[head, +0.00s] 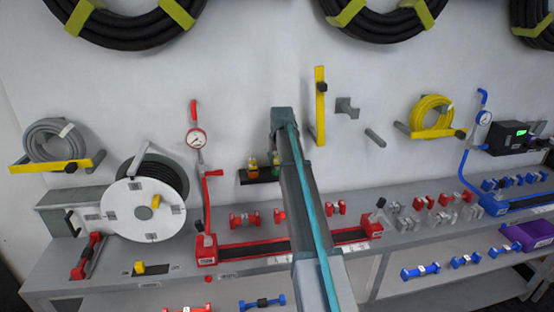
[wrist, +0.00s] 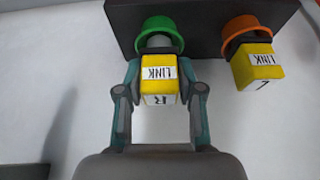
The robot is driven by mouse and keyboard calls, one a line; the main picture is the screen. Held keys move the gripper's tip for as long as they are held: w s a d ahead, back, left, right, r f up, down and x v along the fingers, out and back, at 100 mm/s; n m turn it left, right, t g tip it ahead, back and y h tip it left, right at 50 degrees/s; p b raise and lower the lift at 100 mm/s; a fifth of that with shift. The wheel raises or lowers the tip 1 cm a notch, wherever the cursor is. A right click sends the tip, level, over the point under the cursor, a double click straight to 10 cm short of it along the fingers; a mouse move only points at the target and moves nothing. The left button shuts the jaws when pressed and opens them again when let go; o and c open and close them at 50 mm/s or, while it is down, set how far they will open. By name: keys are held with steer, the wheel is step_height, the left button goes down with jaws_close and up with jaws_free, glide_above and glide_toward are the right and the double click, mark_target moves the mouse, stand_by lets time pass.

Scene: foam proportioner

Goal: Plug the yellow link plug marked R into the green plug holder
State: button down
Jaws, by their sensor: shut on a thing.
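The yellow link plug marked R (wrist: 160,82) is held between the fingers of my gripper (wrist: 161,92) in the wrist view. Its grey end points at the green plug holder (wrist: 159,28) and meets or enters the green ring; how deep it sits is hidden. The plug looks lined up with the ring. A second yellow link plug, marked L (wrist: 256,68), sits at the orange holder (wrist: 240,30) to the right. In the head view my arm hides most of the gripper beside the dark holder bracket (head: 247,181).
The dark bracket is fixed to the white wall above the grey bench (head: 100,240). A red gauge assembly (head: 197,140) stands to its left and a yellow hook (head: 320,105) is to its right. A white hose reel (head: 145,208) stands further left.

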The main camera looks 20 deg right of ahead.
steer(key=shift+f, duration=0.6)
steer(key=c, duration=1)
jaws_free()
steer(key=shift+r, duration=0.1)
steer(key=p+v, duration=0.5)
steer(key=v, duration=0.6)
